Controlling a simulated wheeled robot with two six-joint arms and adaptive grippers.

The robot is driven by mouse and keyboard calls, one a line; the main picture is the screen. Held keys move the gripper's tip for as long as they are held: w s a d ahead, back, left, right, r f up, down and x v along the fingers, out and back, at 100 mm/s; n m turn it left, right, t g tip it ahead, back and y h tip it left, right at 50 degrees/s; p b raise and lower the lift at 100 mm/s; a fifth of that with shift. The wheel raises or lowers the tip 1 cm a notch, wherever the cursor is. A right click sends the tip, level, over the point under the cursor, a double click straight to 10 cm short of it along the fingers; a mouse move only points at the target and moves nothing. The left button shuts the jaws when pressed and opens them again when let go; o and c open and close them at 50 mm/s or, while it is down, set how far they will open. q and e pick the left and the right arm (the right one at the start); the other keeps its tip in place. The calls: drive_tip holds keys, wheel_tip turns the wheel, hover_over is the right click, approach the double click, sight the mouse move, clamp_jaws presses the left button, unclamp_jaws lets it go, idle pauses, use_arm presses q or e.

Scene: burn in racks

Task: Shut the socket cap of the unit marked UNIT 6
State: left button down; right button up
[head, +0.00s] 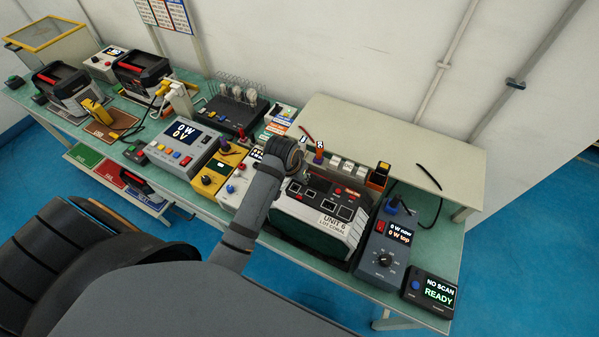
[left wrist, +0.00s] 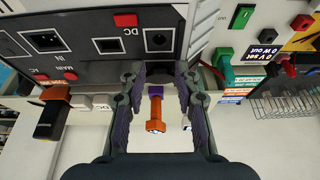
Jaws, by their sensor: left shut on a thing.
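The unit marked UNIT 6 (head: 333,222) stands on the bench right of centre in the head view. My left gripper (head: 290,158) reaches to the unit's back edge. My right gripper is not in view.
An orange and purple plug (left wrist: 155,110) shows between the fingers, beyond them. A dial meter (head: 383,255) and a scanner box (head: 430,290) stand right of the unit.

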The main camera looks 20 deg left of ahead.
use_arm(q)
drive_tip(key=shift+f, duration=0.1)
drive_tip(key=c, duration=1)
unclamp_jaws()
drive_tip(key=shift+s, duration=0.1)
drive_tip(key=v, duration=1.2)
